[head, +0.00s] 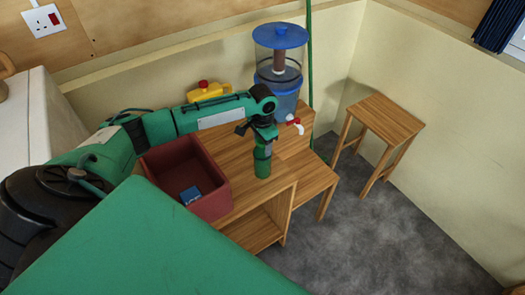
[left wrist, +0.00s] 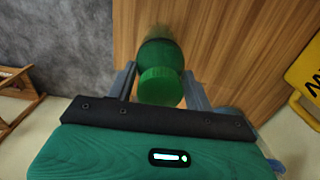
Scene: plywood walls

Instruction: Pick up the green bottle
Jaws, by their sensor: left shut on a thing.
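The green bottle (head: 262,162) stands upright on the wooden table (head: 231,160) in the head view, directly below my left gripper (head: 263,135). In the left wrist view the bottle (left wrist: 160,84) shows from above, cap toward the camera, between the two fingers of my left gripper (left wrist: 160,85). The left gripper is shut on the bottle near its top. Whether the bottle's base touches the table is hard to tell. My right gripper is not in view.
A wooden stool (head: 385,120) is at right; grey floor is clear.

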